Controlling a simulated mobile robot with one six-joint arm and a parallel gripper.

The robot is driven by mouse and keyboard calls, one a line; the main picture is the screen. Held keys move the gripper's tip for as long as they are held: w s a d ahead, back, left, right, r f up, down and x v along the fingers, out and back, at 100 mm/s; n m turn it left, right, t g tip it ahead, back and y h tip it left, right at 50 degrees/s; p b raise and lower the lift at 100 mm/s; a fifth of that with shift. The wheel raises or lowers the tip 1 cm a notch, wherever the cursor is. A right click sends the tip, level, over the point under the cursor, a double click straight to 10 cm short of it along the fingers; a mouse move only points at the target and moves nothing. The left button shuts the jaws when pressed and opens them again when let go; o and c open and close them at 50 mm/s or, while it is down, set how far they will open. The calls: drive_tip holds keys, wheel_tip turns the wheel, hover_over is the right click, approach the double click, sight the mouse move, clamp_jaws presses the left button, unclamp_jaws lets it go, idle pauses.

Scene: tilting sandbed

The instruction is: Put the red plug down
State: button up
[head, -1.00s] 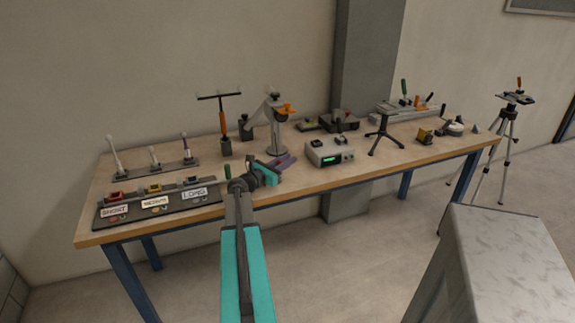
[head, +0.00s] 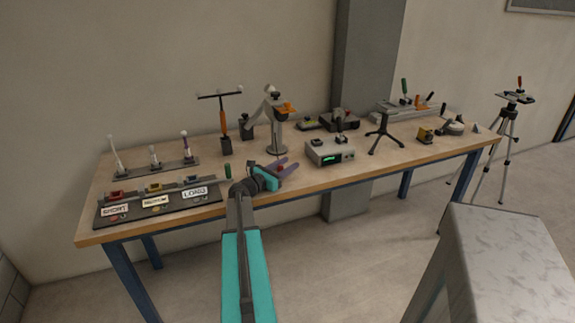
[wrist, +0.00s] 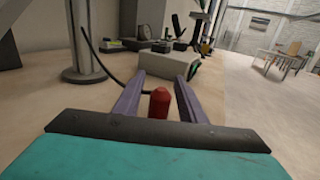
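The red plug (wrist: 159,105) stands between the two purple fingers of my gripper (wrist: 158,100) in the wrist view, with a gap on each side. A thin black cable (wrist: 105,75) curves toward the plug from the upper left. In the head view the plug shows as a small red spot (head: 280,169) between the spread fingers of my gripper (head: 284,167), at the front part of the wooden table (head: 240,205). My gripper is open. The plug's lower end is hidden by my gripper in the wrist view.
A grey instrument box (head: 330,152) with a green display stands right of my gripper. A lamp-like stand (head: 277,138) is behind it. A labelled black panel (head: 150,208) lies to the left, with a short green post (head: 228,170) beside my wrist. Table front between gripper and box is clear.

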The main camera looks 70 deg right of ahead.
drive_tip(key=shift+r, duration=0.15)
drive_tip(key=b+v, duration=0.1)
drive_tip(key=v, duration=1.1)
drive_tip(key=shift+r, duration=0.1)
idle(0.7)
